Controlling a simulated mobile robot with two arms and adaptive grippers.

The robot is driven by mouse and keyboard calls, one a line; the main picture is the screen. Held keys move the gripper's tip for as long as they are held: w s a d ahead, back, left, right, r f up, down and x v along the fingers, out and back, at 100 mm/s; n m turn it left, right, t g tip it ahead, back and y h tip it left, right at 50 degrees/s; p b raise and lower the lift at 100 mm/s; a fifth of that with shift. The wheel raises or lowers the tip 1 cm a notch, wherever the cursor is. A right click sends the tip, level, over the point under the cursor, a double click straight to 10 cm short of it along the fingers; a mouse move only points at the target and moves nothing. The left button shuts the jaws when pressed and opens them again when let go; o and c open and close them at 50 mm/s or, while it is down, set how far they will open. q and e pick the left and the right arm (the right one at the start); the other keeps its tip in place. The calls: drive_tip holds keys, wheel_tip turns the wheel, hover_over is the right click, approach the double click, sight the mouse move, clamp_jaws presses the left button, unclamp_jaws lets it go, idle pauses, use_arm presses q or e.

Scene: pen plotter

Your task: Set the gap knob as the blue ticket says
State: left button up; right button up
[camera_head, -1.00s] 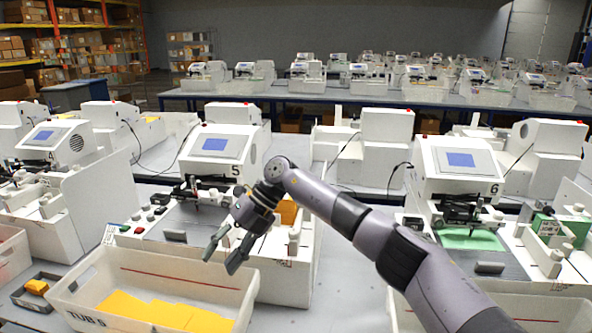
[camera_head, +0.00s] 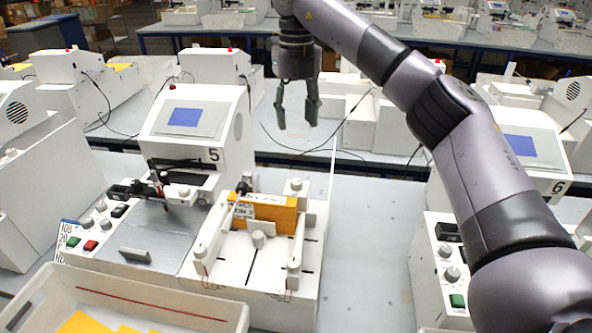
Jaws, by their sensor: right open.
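Machine 5 (camera_head: 205,115) stands left of centre, with a blue screen on its slanted face. Its left panel carries several small grey knobs (camera_head: 101,206) beside a green button (camera_head: 73,242) and a red button (camera_head: 90,245). I cannot tell which one is the gap knob. A white and blue label (camera_head: 66,232) is on the panel's left side, too small to read fully; I cannot make out a blue ticket for certain. My right gripper (camera_head: 297,115) is open and empty, pointing down, right of machine 5's screen and apart from the knobs. My left gripper is not in view.
An orange block (camera_head: 270,213) of paper or envelopes stands in machine 5's right-hand feeder. A white tub (camera_head: 150,315) with orange sheets is in front. Machine 6 (camera_head: 530,150) is at right, partly behind my right arm. Bare grey table (camera_head: 365,250) lies between the machines.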

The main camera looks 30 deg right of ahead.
hover_over(297, 181)
wheel_tip(297, 181, down, 4)
wheel_tip(297, 181, down, 11)
drive_tip(key=shift+f+p, duration=0.1)
drive_tip(key=shift+p, duration=1.15)
drive_tip(key=shift+f, duration=0.75)
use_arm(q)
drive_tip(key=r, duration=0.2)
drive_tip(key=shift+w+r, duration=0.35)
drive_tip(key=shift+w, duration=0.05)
use_arm(e)
drive_tip(key=shift+c, duration=0.3)
drive_tip(key=shift+c, duration=0.6)
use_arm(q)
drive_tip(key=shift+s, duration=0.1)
use_arm(e)
clamp_jaws()
